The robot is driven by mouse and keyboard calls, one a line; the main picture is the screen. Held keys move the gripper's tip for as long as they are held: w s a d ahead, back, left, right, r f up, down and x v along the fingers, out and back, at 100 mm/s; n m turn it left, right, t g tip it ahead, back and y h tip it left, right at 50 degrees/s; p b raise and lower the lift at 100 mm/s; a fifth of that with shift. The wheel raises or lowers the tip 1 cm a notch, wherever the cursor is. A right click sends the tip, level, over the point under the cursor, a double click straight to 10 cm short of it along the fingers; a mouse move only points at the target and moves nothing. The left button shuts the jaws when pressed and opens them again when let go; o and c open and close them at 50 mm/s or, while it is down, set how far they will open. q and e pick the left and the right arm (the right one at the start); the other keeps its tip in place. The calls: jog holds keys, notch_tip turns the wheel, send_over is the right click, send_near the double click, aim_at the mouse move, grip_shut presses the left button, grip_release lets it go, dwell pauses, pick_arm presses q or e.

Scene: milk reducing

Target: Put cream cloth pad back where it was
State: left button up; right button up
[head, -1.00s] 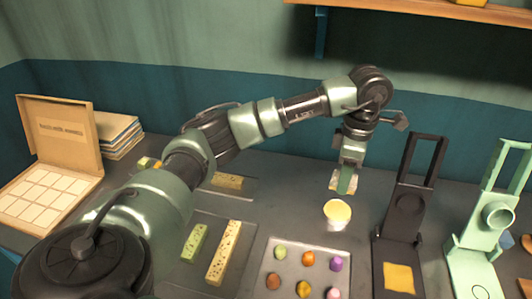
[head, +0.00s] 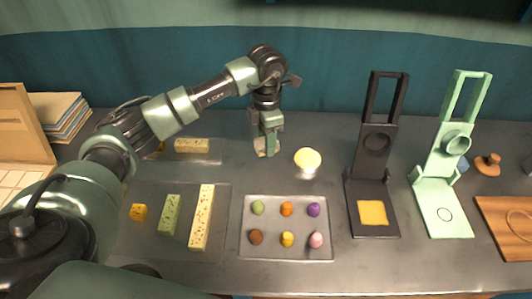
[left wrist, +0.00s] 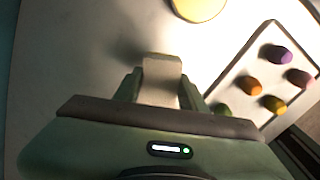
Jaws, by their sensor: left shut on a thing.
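My left gripper (head: 266,148) points down at the back middle of the table, left of a round cup with a pale yellow top (head: 307,160). It is shut on the cream cloth pad (left wrist: 161,78), which shows between the fingers in the left wrist view. In the head view the pad (head: 260,148) is small and mostly hidden by the fingers; I cannot tell whether it touches the table. My right gripper is not in view.
A tray (head: 287,225) of several coloured balls lies in front of the cup. A black press (head: 376,150) with a yellow square and a green press (head: 444,160) stand to the right. Speckled bars (head: 202,215) lie on a mat at left. The table around the gripper is fairly clear.

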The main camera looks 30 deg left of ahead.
aim_at(267, 165)
pick_arm(q)
notch_tip(267, 165, down, 3)
jog(key=shift+d+r, duration=0.1)
jog(key=shift+r, duration=0.1)
notch_tip(267, 165, down, 3)
jog(key=shift+f+p, duration=0.15)
jog(key=shift+p, duration=0.4)
jog(key=shift+f, duration=0.3)
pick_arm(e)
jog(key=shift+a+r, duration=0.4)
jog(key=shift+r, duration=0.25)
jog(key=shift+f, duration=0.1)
pick_arm(q)
jog(key=shift+f, duration=0.2)
jog(key=o, duration=1.2)
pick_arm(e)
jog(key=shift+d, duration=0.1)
pick_arm(q)
jog(key=shift+r, duration=0.1)
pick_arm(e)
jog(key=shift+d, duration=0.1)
